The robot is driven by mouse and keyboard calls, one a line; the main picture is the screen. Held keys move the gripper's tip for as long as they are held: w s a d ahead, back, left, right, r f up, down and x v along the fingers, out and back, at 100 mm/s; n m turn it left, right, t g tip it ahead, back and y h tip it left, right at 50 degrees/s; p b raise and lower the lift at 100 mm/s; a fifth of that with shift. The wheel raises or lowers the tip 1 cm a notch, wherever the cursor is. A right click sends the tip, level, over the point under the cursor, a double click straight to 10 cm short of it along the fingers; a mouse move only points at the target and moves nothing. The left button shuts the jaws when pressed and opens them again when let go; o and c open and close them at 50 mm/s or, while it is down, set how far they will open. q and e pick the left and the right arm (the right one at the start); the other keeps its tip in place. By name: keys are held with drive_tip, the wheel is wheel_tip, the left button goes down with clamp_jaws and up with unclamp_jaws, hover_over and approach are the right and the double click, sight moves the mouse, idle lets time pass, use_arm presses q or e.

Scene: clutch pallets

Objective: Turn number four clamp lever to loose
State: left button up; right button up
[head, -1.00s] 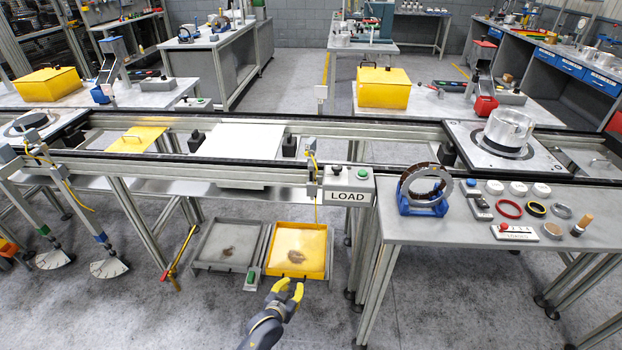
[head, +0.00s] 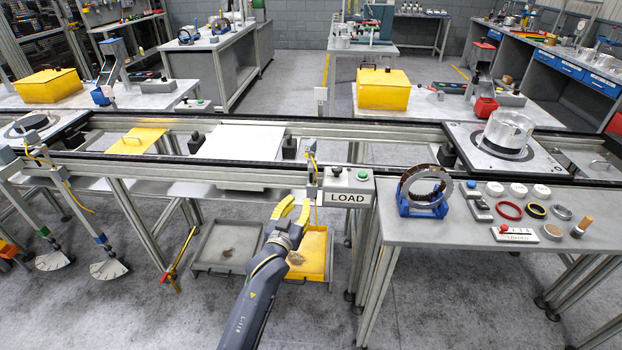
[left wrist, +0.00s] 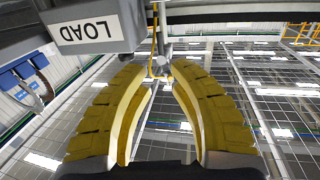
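My left gripper (head: 293,204) is open in the head view, its yellow fingers pointing up just below the rail, left of the LOAD box (head: 347,178). In the left wrist view the gripper (left wrist: 160,68) has its fingers apart, with a small metal fitting (left wrist: 160,62) and yellow cable between or beyond the tips; contact cannot be told. Levers with fan-shaped plates (head: 108,270) hang at the lower left. A red and yellow handle (head: 178,262) stands left of the grey tray. No number four is readable on any lever. My right gripper is not in view.
A grey tray (head: 207,265) and a yellow tray (head: 322,272), partly behind my left arm, sit low under the conveyor rail (head: 250,184). A table (head: 405,232) with rings and parts stands to the right. Open floor lies in front.

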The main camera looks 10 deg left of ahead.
sight(311, 178)
use_arm(q)
drive_tip(key=w, duration=0.4)
drive_tip(key=w+d, duration=0.1)
drive_tip(key=w, duration=0.8)
drive_tip(key=shift+w+d, duration=0.3)
clamp_jaws()
